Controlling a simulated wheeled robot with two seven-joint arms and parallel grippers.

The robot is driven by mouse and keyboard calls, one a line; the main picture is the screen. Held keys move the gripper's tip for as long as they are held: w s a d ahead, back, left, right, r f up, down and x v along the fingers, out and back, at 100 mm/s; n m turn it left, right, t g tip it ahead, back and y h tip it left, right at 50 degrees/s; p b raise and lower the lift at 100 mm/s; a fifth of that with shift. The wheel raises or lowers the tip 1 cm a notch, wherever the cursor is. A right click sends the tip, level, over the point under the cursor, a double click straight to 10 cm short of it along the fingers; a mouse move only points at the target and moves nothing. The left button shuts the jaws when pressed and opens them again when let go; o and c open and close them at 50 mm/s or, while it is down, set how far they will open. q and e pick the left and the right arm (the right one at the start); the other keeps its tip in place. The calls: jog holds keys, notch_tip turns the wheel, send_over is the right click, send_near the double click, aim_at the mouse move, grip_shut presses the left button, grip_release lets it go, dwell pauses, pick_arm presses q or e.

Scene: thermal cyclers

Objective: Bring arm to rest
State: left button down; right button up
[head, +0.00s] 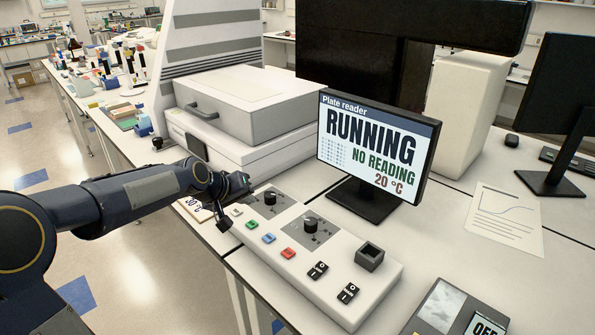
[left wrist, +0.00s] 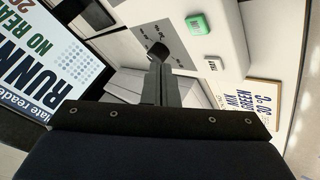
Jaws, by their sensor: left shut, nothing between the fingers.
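My left arm (head: 140,196) comes in from the left in the head view. My left gripper (head: 246,182) is above the left end of the white control panel (head: 330,275), near its dials and coloured buttons. In the left wrist view the dark fingers of the left gripper (left wrist: 158,62) are together with nothing between them. Part of the panel with a green button (left wrist: 198,24) shows beyond them. I cannot tell whether the fingers touch the panel. My right gripper is not in view.
A plate reader screen (head: 376,146) reads RUNNING, NO READING, 20 °C. A white instrument with a handled lid (head: 250,97) stands behind the gripper. A card (left wrist: 255,110) reading MIX GREEN 30 °C lies beside the panel. A paper sheet (head: 504,222) lies at right.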

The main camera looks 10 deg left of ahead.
pick_arm(q)
jog(key=s+d+f+m+g, duration=0.1)
jog(key=s+d, duration=0.1)
jog(key=s, duration=0.9)
jog(key=s+d+f+m+g, duration=0.1)
jog(key=s+d, duration=0.2)
jog(key=s, duration=0.8)
jog(key=s+d+f+m+g, duration=0.1)
jog(key=s+d, duration=0.2)
jog(key=s, duration=0.9)
jog(key=shift+f+m+h, duration=0.15)
jog(key=shift+m+h, duration=0.15)
jog(key=shift+h, duration=0.1)
dwell(4.2)
